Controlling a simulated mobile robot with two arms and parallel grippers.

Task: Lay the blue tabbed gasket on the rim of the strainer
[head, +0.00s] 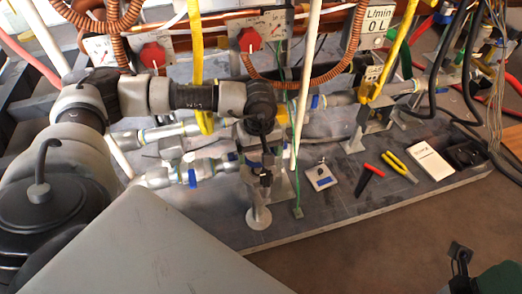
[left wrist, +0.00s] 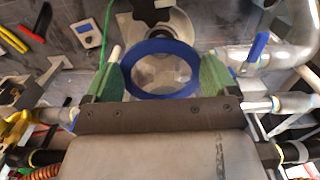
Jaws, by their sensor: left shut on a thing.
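The blue gasket (left wrist: 137,52) is a flat ring held between the green fingertips of my left gripper (left wrist: 160,82) in the left wrist view. A grey metal part shows through the ring and seems to be the strainer (left wrist: 160,72); most of its rim is hidden behind the gasket. I cannot tell whether the gasket touches it. The gasket's tab is not clear. In the head view my left gripper (head: 263,172) points down over the pipework near the bench's front edge, and the gasket is not distinct there.
A black star knob (left wrist: 155,8) stands close beyond the gasket. Pipes with blue valve levers (left wrist: 258,47) flank it. A small white box (head: 321,177), red-handled tool (head: 369,178), yellow pliers (head: 399,166) and white booklet (head: 432,161) lie to the right.

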